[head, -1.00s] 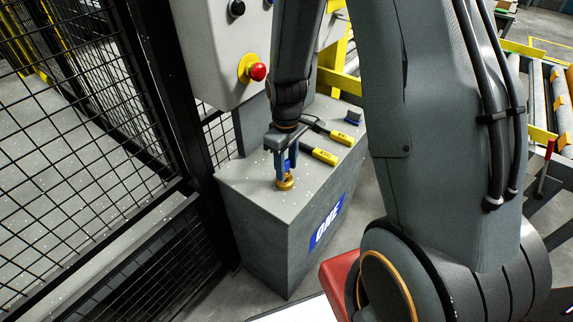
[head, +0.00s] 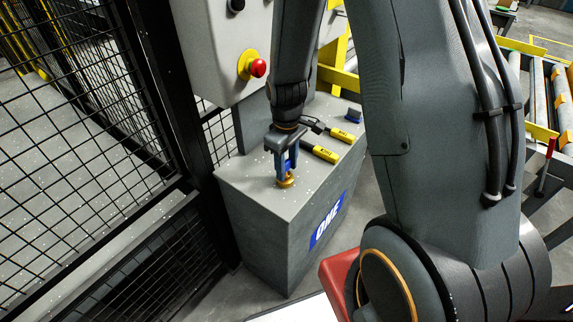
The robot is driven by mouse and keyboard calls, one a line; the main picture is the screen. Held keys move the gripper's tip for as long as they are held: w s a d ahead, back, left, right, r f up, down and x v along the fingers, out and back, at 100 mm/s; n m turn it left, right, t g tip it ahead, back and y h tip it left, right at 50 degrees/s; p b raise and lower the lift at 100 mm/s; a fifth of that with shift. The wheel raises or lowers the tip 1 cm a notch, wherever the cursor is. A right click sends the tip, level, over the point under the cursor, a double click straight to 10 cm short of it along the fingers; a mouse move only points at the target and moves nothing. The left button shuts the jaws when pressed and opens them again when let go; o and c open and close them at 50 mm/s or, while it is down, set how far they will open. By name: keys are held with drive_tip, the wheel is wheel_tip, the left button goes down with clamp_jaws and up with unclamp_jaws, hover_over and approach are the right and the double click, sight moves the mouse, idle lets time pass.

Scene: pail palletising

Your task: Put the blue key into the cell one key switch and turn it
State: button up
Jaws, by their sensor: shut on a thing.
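My gripper (head: 286,160) points down over the grey box marked ONE (head: 262,235). It is shut on the blue key (head: 286,167), of which only a little shows between the fingers. The brass key switch (head: 285,182) stands on top of the box, directly under the fingers. The key's lower end meets the switch; how deep it sits is hidden. The gripper's body now sits turned compared with before.
Two yellow-tagged items (head: 321,153) and a small blue object (head: 353,115) lie on the box top behind the gripper. A grey panel with a red emergency button (head: 257,68) hangs above. Black mesh fencing (head: 80,130) stands at the left; a roller conveyor (head: 540,95) is at the right.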

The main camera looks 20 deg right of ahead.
sight(286, 164)
drive_tip(key=shift+f+b, duration=0.35)
drive_tip(key=shift+f, duration=0.35)
drive_tip(key=o, duration=1.2)
drive_tip(key=shift+c, duration=0.2)
drive_tip(key=shift+r, duration=0.15)
drive_tip(key=shift+r+b, duration=0.7)
drive_tip(key=shift+r, duration=3.1)
